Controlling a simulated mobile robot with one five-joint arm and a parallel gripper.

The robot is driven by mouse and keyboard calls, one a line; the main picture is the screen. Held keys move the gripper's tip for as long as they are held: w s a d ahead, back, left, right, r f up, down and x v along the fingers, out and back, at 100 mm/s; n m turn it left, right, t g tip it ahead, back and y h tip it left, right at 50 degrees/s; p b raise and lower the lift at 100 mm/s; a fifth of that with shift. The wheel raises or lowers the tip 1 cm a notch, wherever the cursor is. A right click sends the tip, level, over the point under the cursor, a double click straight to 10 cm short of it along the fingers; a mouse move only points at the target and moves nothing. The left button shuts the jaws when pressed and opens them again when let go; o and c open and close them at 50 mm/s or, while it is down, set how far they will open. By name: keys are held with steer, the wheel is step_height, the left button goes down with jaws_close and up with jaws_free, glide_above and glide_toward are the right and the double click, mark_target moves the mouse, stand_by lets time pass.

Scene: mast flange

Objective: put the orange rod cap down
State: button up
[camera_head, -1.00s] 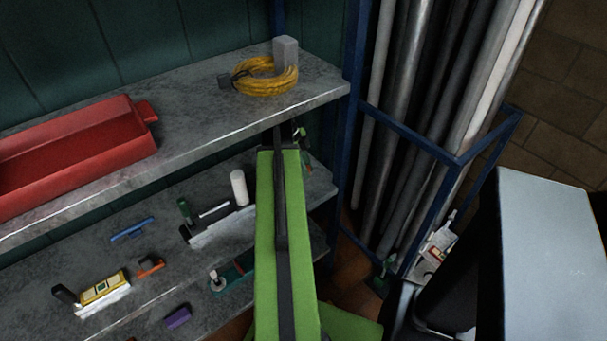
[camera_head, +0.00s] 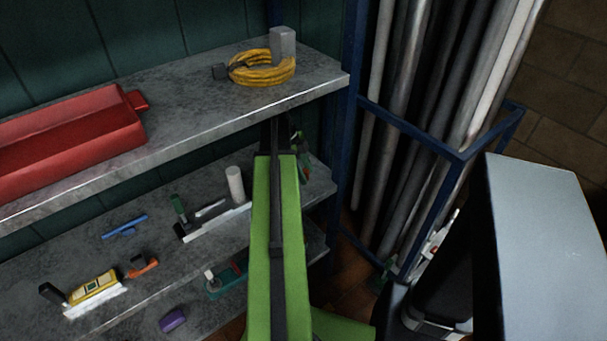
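My green arm with a black strip runs up the middle of the view to the shelf unit. Its far end is dark, and a small dark and green cluster (camera_head: 298,146) shows just to the right of it. I cannot tell whether this is my gripper or things on the shelf. A small reddish-brown patch shows below that cluster, partly behind the arm. I cannot tell whether it is the orange rod cap. A small orange and black object (camera_head: 142,267) lies on the lower shelf at the left, well away from my arm's end; its kind is unclear.
Pipes in a blue rack (camera_head: 440,144) stand right.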

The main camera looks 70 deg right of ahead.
steer(key=p+v, duration=0.6)
steer(key=shift+s+r, duration=0.1)
steer(key=shift+r, duration=0.25)
steer(key=shift+w+d+f+b, duration=0.1)
steer(key=shift+w+f+b, duration=0.2)
steer(key=shift+w, duration=0.3)
steer(key=shift+w+f+b, duration=0.2)
steer(key=shift+w+f, duration=0.15)
steer(key=shift+w, duration=0.25)
steer(key=w, duration=0.9)
steer(key=shift+w, duration=0.3)
steer(key=shift+a+f, duration=0.1)
steer(key=shift+a, duration=0.1)
